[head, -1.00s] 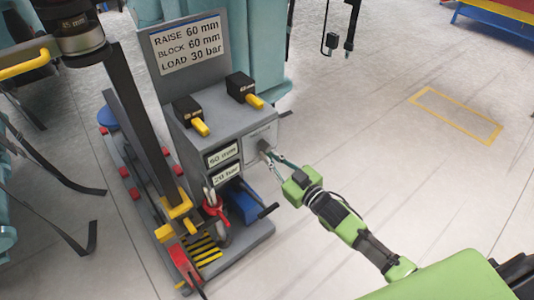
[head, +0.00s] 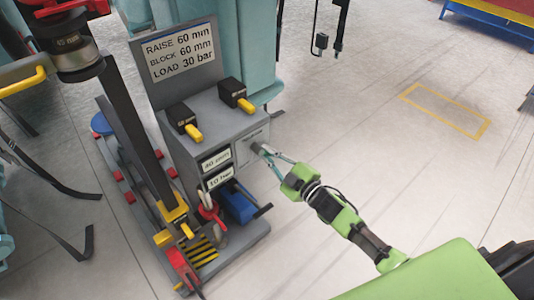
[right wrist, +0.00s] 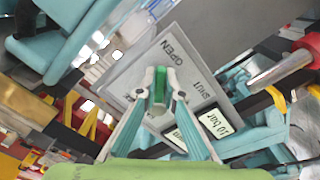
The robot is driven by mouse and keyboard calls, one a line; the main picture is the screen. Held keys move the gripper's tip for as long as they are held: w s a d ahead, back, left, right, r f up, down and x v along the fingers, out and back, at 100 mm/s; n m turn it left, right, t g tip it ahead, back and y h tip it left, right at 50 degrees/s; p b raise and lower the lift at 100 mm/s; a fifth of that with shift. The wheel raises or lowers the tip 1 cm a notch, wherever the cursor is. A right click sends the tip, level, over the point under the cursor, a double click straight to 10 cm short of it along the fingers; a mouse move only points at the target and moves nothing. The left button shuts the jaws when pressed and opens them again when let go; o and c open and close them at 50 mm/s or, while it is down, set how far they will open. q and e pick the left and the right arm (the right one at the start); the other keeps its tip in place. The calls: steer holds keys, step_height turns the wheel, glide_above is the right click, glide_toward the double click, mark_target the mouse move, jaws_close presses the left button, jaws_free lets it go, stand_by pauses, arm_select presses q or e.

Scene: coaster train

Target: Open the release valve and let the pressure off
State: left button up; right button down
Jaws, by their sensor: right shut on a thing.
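My left gripper is not in view.
A sign (head: 181,52) says RAISE 60 mm, BLOCK 60 mm, LOAD 30 bar. Two black boxes with yellow levers (head: 193,132) sit on the stand's top. A blue part (head: 238,203) and a red-handled part (head: 209,210) are below.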

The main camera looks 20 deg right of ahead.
steer(key=shift+r, duration=0.1)
stand_by(0.3)
steer(key=c, duration=2.1)
jaws_free()
steer(key=shift+c, duration=0.2)
steer(key=shift+s+d, duration=0.1)
steer(key=shift+s, duration=0.15)
steer(key=v, duration=1.1)
steer(key=shift+s, duration=0.25)
